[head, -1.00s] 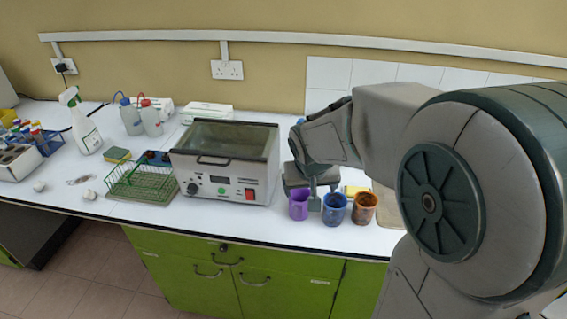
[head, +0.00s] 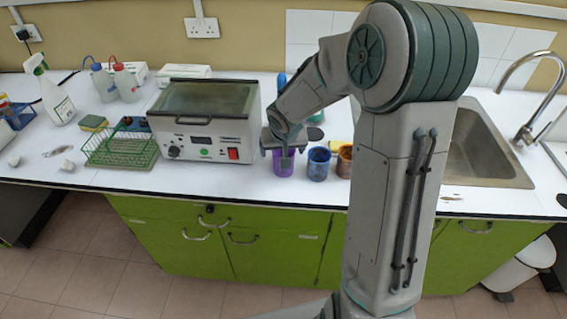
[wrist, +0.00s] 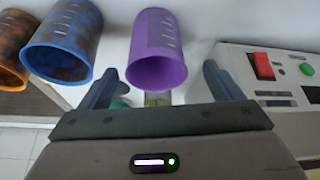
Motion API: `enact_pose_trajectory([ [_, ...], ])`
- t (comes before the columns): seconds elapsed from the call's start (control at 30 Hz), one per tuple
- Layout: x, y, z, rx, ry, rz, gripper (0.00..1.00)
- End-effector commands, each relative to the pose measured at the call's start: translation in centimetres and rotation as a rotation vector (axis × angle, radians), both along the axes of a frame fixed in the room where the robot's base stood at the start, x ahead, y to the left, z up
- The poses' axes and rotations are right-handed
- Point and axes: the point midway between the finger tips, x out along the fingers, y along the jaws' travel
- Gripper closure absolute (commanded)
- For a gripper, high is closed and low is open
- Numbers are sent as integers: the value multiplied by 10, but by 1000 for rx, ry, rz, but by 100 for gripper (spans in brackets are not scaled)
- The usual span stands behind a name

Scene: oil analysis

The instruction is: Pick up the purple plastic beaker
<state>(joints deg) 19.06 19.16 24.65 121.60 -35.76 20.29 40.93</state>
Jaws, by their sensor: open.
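The purple plastic beaker (head: 283,168) stands upright on the white bench in front of the water bath's right end. In the wrist view the purple beaker (wrist: 157,48) shows its open rim and pale graduation marks. My gripper (head: 284,150) is at the beaker's top in the head view and hides part of its rim. In the wrist view my gripper (wrist: 161,70) is open, with one finger to each side of the beaker and a visible gap on both sides. Nothing is held.
A blue beaker (head: 318,165) and an orange-brown beaker (head: 344,162) stand close on the right, the latter partly behind my arm. The water bath (head: 205,135) is close on the left. A green wire rack (head: 120,150) and a sink (head: 485,150) lie further out.

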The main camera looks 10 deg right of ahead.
Motion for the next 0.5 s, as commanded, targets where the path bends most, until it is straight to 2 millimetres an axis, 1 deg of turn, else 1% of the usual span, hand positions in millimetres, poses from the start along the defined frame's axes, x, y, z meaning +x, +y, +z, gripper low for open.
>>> enact_pose_trajectory([
  [0.13, 6, -2, -12, 0, 2, 0, 14],
  [0.33, 17, -5, -37, 1, 3, 1, 14],
  [0.5, 22, -7, -46, 0, 0, 0, 14],
])
